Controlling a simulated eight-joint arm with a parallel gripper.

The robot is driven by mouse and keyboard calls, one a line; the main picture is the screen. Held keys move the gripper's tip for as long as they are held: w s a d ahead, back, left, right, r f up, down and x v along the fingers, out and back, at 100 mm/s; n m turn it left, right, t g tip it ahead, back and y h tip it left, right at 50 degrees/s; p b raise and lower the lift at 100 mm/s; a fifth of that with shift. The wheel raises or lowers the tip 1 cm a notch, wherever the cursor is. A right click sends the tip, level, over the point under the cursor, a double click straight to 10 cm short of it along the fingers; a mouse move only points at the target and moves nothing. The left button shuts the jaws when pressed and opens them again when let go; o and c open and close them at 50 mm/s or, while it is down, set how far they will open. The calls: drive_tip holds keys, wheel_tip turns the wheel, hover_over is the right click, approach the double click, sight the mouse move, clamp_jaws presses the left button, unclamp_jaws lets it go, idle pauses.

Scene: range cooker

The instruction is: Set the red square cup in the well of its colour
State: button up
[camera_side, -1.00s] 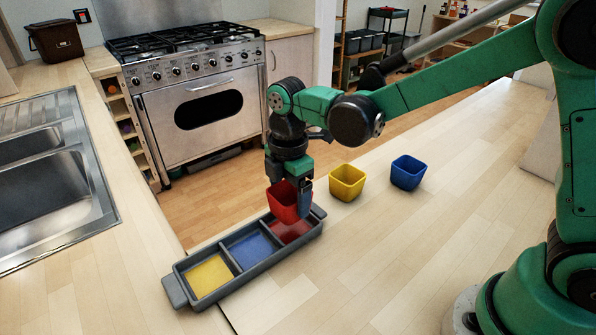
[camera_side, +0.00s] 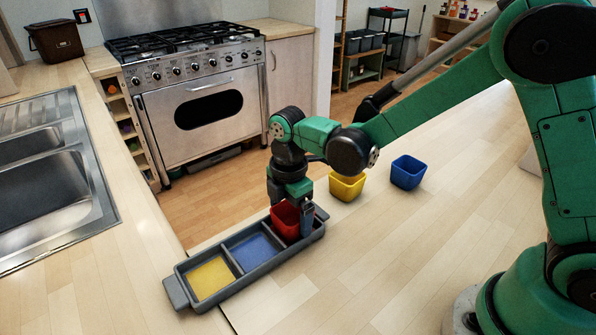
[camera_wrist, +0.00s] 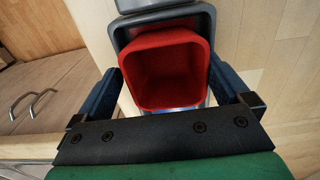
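The red square cup (camera_side: 284,220) stands upright in the end compartment of the grey tray (camera_side: 224,291), on the right in the side view. That well's floor is hidden by the cup; its red colour showed a moment ago. The blue well (camera_side: 254,251) and yellow well (camera_side: 210,277) are empty. My gripper (camera_side: 291,212) is shut on the red cup, with a finger against each side. In the wrist view, the cup's open mouth (camera_wrist: 165,70) lies between the fingertips of my gripper (camera_wrist: 165,75), with grey tray wall around it.
A yellow cup (camera_side: 346,187) and a blue cup (camera_side: 408,172) stand on the wooden counter behind and right of the tray. A sink (camera_side: 45,180) is set in the counter at left.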

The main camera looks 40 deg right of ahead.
wheel_tip(320, 180, up, 12)
drive_tip(key=s+d+m+t, duration=0.7)
drive_tip(key=s+d+m, duration=0.1)
drive_tip(key=m, duration=1)
drive_tip(key=shift+s+f, duration=0.15)
drive_tip(key=shift+f, duration=0.2)
